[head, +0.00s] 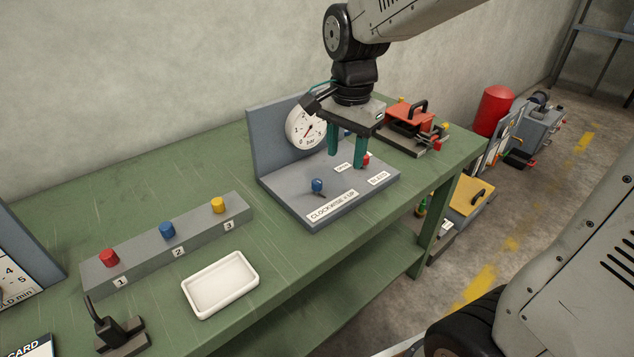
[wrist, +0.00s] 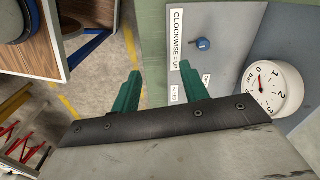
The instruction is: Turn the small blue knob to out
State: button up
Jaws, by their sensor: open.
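A small blue knob (head: 317,186) stands on the flat grey base of a gauge fixture, behind a label reading "CLOCKWISE = UP" (head: 332,206). It also shows in the wrist view (wrist: 203,44), beside the same label. My gripper (head: 346,162) is open, with its green fingers pointing down above the base, to the right of and behind the blue knob. In the wrist view the fingers (wrist: 160,72) are apart with nothing between them. A red part (head: 366,160) shows beside the right finger, partly hidden. The white dial gauge (head: 304,128) stands against the fixture's back plate.
The green bench (head: 150,190) holds a block (head: 190,240) with red, blue and yellow buttons numbered 1 to 3, and a white tray (head: 221,285). A red clamp device (head: 405,122) stands close to my gripper on the right. The bench's front edge is near the fixture.

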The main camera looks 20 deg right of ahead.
aim_at(317, 181)
jog(key=w+f+m, duration=0.2)
jog(key=w, duration=0.1)
jog(key=w+a+f+m, duration=0.1)
jog(key=w+f+m, duration=0.1)
jog(key=w+f, duration=0.1)
jog(key=w+f+m, duration=0.3)
jog(key=w, duration=0.1)
jog(key=shift+w+a, duration=0.1)
jog(key=shift+a, duration=0.1)
notch_tip(317, 181, down, 8)
jog(key=shift+w, duration=0.15)
grip_shut()
